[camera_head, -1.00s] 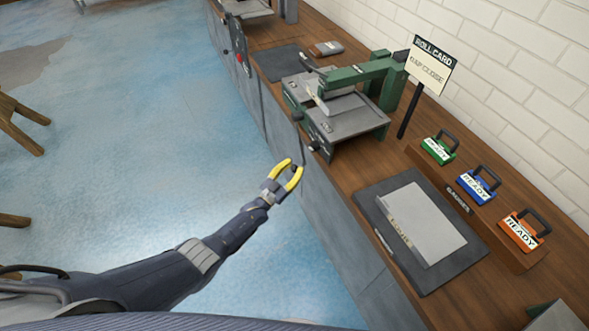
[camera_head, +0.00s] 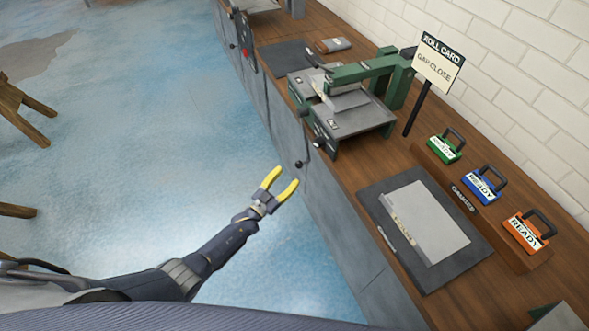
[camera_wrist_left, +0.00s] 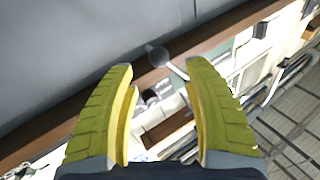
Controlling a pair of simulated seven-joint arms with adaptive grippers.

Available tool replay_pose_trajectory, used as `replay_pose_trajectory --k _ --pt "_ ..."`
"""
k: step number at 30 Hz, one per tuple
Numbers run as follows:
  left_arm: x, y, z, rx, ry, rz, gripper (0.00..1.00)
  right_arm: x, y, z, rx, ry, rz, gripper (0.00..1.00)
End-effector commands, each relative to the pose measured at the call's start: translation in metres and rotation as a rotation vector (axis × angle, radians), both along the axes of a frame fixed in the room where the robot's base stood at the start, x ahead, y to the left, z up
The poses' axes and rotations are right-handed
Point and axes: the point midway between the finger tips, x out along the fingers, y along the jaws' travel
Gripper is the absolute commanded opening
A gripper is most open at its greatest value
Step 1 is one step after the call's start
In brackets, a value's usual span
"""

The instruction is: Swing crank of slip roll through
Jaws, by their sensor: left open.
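The slip roll (camera_head: 345,108), a green and grey machine, stands on the wooden bench. Its crank has a dark round knob (camera_head: 299,164) that hangs out past the bench's front edge, below the machine's near corner. My left gripper (camera_head: 283,178) has yellow fingers and is open and empty, just left of and below the knob, apart from it. In the left wrist view, a grey knob on a thin shaft (camera_wrist_left: 157,55) shows beyond the gap between my open fingertips (camera_wrist_left: 158,68). My right gripper is not in view.
A sign reading "ROLL CARD, GAP CLOSE" (camera_head: 438,62) stands behind the machine. A grey sheet (camera_head: 425,222) lies on a dark mat (camera_head: 450,275). Green (camera_head: 444,148), blue (camera_head: 481,187) and orange (camera_head: 524,233) gauges stand at the right. The blue floor (camera_head: 150,130) is clear beside the bench.

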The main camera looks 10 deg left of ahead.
Motion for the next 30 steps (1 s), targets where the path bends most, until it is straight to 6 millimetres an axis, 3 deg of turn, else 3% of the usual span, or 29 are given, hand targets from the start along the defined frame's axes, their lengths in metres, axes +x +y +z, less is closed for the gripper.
replay_pose_trajectory --k 9,25,30 --pt "-0.035 0.022 -0.007 0.001 -0.001 0.0 0.51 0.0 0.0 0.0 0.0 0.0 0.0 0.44" --pt "-0.044 0.027 -0.008 0.0 -0.002 0.001 0.52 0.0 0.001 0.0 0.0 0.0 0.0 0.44" --pt "-0.056 0.035 -0.021 0.011 0.019 0.002 0.32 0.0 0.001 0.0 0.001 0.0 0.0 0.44"
